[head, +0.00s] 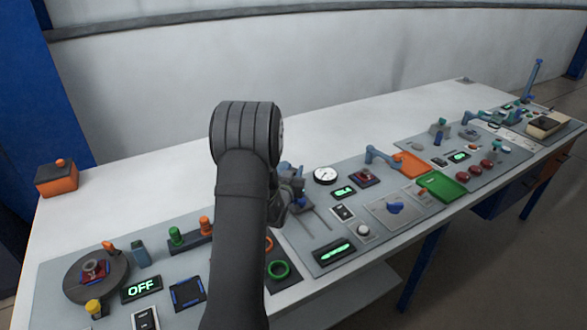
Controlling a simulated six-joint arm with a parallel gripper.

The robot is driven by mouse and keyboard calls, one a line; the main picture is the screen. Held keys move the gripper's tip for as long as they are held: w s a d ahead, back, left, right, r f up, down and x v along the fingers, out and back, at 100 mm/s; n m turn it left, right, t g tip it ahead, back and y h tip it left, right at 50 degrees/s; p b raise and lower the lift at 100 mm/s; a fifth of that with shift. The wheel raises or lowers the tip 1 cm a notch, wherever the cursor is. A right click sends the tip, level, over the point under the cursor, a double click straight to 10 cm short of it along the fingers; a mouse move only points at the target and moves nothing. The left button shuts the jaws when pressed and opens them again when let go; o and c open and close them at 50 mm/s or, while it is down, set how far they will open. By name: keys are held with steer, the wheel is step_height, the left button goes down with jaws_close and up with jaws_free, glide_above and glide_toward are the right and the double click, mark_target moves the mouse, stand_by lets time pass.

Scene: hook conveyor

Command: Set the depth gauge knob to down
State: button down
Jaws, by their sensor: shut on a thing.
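My gripper (289,193) is partly hidden behind my dark arm, low over the middle panel, left of the round white-faced gauge (325,175). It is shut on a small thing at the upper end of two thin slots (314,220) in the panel. This seems to be the depth gauge knob, but the jaws and arm hide it, so its setting cannot be read.
The panel near my gripper holds a small green display (344,192), a blue knob (395,208), a white knob (363,230) and a lit bar display (334,251). An orange tray (411,163) and a green tray (441,186) lie right. An orange box (57,179) stands far left.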

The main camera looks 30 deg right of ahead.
steer(key=shift+f, duration=0.25)
steer(key=c, duration=1.1)
jaws_free()
steer(key=v, duration=1.7)
steer(key=shift+s+a+r, duration=0.15)
steer(key=shift+s, duration=0.05)
